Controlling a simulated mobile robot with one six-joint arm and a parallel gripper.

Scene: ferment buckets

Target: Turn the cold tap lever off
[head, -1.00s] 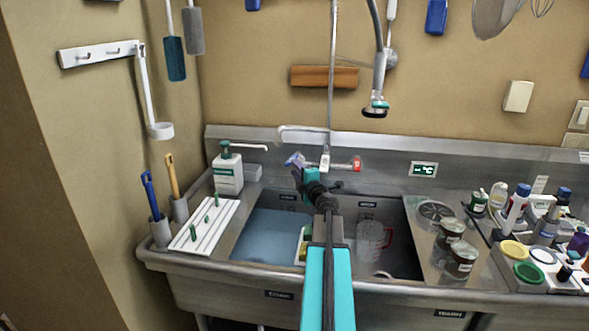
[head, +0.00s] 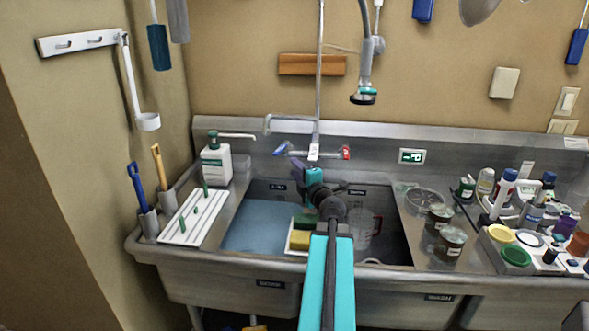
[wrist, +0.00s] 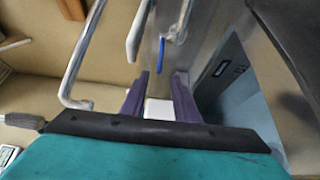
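The cold tap lever (head: 281,149) is blue and sits on the left side of the tap body (head: 313,152) above the sink. It slants outward; whether its valve is on or off cannot be told. A red lever (head: 346,152) is on the tap's right side. My gripper (head: 297,163) is just below and right of the blue lever, apart from it. In the wrist view its two purple fingers (wrist: 160,95) stand apart with nothing held between them. The blue lever (wrist: 178,30) lies beyond the fingertips there.
The curved spout (head: 290,118) arches above the levers. A hanging spray head (head: 363,96) is up and to the right. A soap bottle (head: 216,160) stands left of the tap. The sink holds a sponge tray (head: 299,240) and a clear jug (head: 362,232).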

